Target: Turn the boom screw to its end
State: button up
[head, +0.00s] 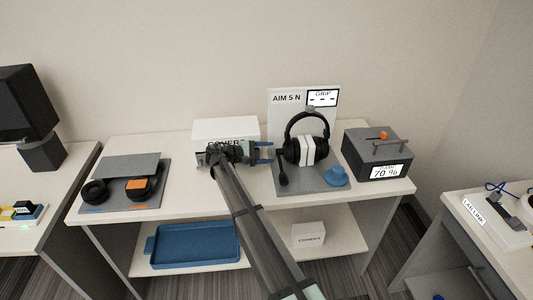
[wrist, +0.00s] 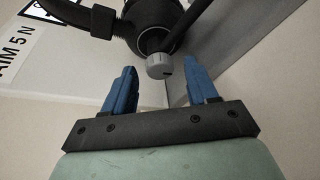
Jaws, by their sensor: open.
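The boom screw (wrist: 159,66) is a small grey knob with a dark mark on its face, on the headset's black ear cup (wrist: 157,17) in the wrist view. The black headset (head: 291,131) hangs on a stand in the head view, its boom (head: 281,166) pointing down on the left side. My gripper (head: 270,152) is just left of the headset. In the wrist view my gripper (wrist: 161,78) has its blue fingers apart, with the knob in line with the gap, near the tips. I cannot tell whether the fingers reach around it. The screw is too small to make out in the head view.
A dark box reading 70 % (head: 378,157) stands right, a white box (head: 225,130) behind my arm. A grey tray (head: 120,203) with ear pads lies left. A blue tray (head: 194,246) is below.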

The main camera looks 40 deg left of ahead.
jog(key=shift+w, duration=0.1)
jog(key=shift+c, duration=0.3)
jog(key=c, duration=1)
jog(key=shift+d, duration=0.1)
jog(key=m+t, duration=0.1)
jog(key=m, duration=0.3)
jog(key=shift+f+m+t, duration=0.2)
jog(key=shift+m+t, duration=0.1)
jog(key=shift+t, duration=0.1)
jog(key=m+t, duration=0.1)
jog(key=m, duration=0.3)
jog(key=shift+f, duration=0.1)
jog(key=shift+m, duration=0.4)
jog(key=o, duration=1.1)
jog(key=shift+c, duration=0.2)
